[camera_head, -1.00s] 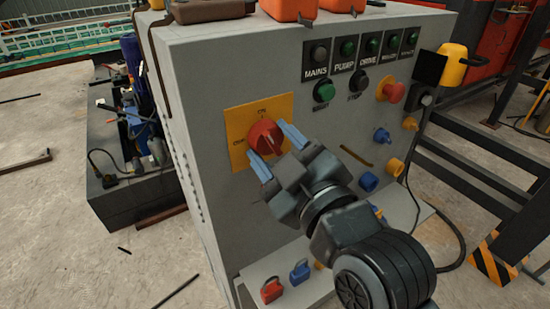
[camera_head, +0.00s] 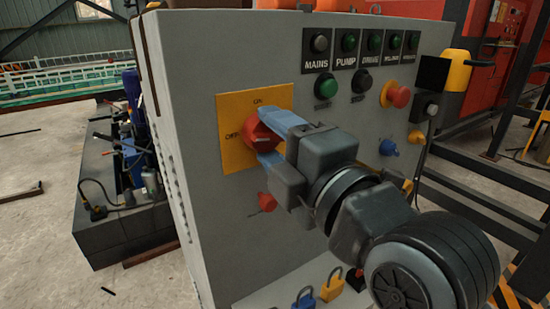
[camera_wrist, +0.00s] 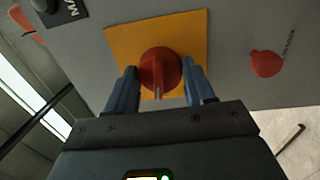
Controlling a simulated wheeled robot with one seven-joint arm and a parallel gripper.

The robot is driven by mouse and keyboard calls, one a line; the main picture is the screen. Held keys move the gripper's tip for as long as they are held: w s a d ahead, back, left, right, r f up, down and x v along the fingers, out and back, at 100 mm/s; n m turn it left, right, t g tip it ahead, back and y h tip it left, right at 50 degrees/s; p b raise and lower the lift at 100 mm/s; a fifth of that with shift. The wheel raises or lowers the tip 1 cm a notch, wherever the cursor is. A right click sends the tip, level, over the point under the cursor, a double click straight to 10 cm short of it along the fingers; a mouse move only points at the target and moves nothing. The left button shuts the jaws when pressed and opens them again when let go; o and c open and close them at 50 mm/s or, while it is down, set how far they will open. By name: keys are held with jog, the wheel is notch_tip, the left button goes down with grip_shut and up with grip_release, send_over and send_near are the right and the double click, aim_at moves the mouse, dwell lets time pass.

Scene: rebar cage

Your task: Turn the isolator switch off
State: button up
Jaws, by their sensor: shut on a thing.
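The isolator switch is a red rotary knob (camera_head: 259,133) on a yellow plate (camera_head: 230,160), on the front of a grey cabinet. The plate reads ON at the top and OFF at the left. My gripper (camera_head: 264,136) reaches in from the right, its blue fingers shut on the knob, one above and one below. In the wrist view, the knob (camera_wrist: 160,70) sits between the fingertips (camera_wrist: 162,78), its raised ridge upright in the picture. The fingers partly cover the knob in the head view, and I cannot tell exactly which mark it points to.
Indicator lamps (camera_head: 348,42), a green button (camera_head: 325,86) and a red mushroom button (camera_head: 398,96) are on the cabinet face (camera_head: 200,60). A small red part (camera_head: 266,202) is below the plate. Padlocks (camera_head: 305,298) lie on the ledge below. Dark rails stand at right.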

aim_at(275, 137)
jog(key=shift+n+b, duration=0.8)
jog(key=shift+n, duration=0.4)
jog(key=o, duration=1)
jog(key=v, duration=0.5)
jog(key=shift+s+d+r+p, duration=0.2)
jog(key=shift+d+r+p, duration=0.05)
jog(key=shift+d+p, duration=0.1)
jog(key=p+v, duration=0.2)
jog(key=shift+s+f+p, duration=0.1)
jog(key=shift+f+p, duration=0.1)
jog(key=shift+p, duration=0.2)
